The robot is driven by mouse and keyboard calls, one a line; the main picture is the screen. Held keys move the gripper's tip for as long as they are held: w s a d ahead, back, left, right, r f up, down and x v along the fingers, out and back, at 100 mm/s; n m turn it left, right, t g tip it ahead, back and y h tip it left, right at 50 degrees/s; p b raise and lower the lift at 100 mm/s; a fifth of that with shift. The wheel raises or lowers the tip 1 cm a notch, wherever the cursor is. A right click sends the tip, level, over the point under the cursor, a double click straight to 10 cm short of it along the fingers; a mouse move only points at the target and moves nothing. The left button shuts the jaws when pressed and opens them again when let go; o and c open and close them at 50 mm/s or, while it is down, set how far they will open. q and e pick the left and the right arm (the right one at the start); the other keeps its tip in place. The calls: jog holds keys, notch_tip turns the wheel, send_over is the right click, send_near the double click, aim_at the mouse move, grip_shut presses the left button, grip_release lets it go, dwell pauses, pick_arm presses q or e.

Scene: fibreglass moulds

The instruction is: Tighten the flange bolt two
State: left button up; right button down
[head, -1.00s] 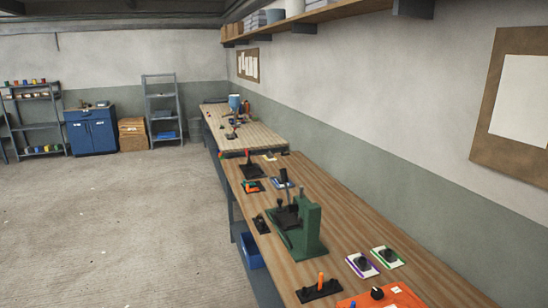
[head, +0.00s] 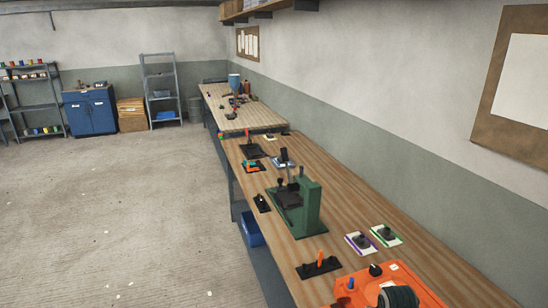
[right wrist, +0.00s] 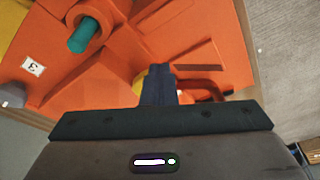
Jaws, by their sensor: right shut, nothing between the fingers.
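An orange mould (head: 350,297) sits at the near end of the wooden bench in the head view and fills much of the right wrist view (right wrist: 120,65). In the right wrist view a teal bolt (right wrist: 80,38) sticks out of a round orange collar at the upper left. A white tag (right wrist: 33,66) marked with what looks like a 3 lies near it. I cannot make out which bolt is number two. My right gripper (right wrist: 159,70) is shut and empty, over the mould and right of the teal bolt. My left gripper is not in view.
A green press (head: 308,208) stands mid-bench. A black holder with an orange handle (head: 320,261) and two cards with dark knobs, purple-edged (head: 361,243) and green-edged (head: 386,235), lie near the mould. A dark ringed part (head: 398,296) shows at the bottom edge. The floor at left is clear.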

jog(key=shift+s+a, duration=0.1)
dwell(0.5)
jog(key=shift+w+v, duration=0.2)
jog(key=shift+v, duration=0.75)
jog(key=shift+w+v, duration=0.2)
jog(key=shift+v, duration=0.75)
jog(key=shift+w+v, duration=0.2)
jog(key=shift+v, duration=0.8)
jog(key=shift+r, duration=0.15)
